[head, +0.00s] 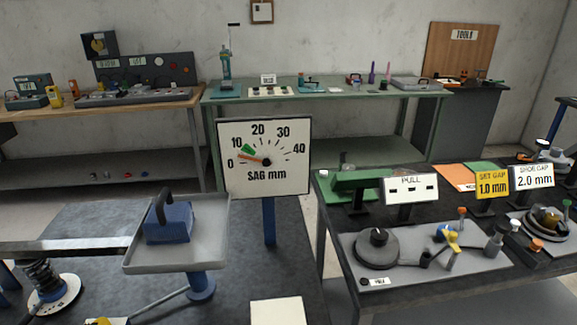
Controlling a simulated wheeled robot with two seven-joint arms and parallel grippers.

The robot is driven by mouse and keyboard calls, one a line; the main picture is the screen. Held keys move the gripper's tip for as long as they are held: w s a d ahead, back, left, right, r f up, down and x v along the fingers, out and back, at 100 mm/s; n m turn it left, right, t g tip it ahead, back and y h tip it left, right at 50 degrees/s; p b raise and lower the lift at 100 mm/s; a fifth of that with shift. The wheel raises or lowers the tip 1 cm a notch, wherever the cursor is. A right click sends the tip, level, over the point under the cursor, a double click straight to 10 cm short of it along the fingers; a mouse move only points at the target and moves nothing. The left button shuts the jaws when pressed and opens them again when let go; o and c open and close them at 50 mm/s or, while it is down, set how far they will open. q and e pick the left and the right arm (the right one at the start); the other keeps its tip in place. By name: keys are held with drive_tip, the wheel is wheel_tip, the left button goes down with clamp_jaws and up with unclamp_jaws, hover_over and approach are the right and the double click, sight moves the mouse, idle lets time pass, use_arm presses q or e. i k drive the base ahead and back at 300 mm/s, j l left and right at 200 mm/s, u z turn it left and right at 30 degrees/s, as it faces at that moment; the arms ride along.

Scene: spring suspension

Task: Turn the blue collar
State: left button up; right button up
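A dark coil spring (38,272) stands at the lower left edge of the head view. A white dial marked SAG mm (265,185) stands on a blue post. Its orange needle (248,157) points between 0 and 10, and a green mark (248,149) lies near 10. Neither of my grippers is in view.
A grey tray (135,265) on a blue post holds a blue block with a black handle (168,220). A right-hand bench (345,255) carries a PULL sign (410,188), gap signs and mechanisms. A white square (278,311) lies at the front. Benches line the back wall.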

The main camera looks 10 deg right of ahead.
sight(50, 297)
drive_tip(key=u, duration=1.45)
